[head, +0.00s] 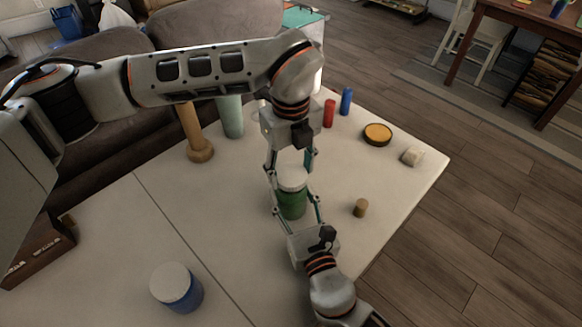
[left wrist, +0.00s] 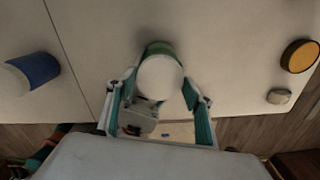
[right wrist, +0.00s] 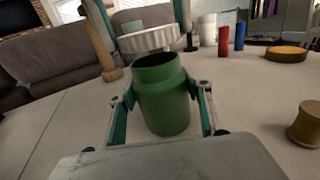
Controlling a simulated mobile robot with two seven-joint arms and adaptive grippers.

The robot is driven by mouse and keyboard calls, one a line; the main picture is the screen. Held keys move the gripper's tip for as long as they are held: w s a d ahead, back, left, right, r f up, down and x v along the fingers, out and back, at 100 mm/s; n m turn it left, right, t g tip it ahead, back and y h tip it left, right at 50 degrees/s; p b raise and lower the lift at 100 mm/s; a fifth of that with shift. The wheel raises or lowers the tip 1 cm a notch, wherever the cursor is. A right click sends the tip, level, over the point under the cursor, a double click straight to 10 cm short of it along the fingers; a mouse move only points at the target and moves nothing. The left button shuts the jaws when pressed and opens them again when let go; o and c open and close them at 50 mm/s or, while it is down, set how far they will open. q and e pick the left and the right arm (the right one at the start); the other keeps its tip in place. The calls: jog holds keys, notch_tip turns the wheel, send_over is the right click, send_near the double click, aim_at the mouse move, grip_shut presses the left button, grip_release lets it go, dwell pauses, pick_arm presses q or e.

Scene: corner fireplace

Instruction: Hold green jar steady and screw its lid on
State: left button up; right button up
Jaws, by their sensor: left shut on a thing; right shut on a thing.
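The green jar (head: 292,205) stands upright on the white table, its open mouth showing in the right wrist view (right wrist: 165,105). My right gripper (head: 297,214) is shut around the jar's body from the near side, a finger on each side. The white ribbed lid (head: 292,179) is in my left gripper (head: 290,168), which points down from above. In the right wrist view the lid (right wrist: 150,39) is above the jar's mouth, with a visible gap and shifted a little left. In the left wrist view the lid (left wrist: 160,77) hides most of the jar.
A blue jar with a white lid (head: 181,294) stands at the near left. A wooden peg (head: 360,208) is close right of my right gripper. Red (head: 329,113) and blue (head: 346,101) cylinders, a round orange-topped tin (head: 377,134) and a pale block (head: 412,156) stand farther right.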

pick_arm(q)
jog(key=shift+f, duration=0.1)
jog(key=shift+f, duration=0.8)
jog(key=shift+f, duration=0.55)
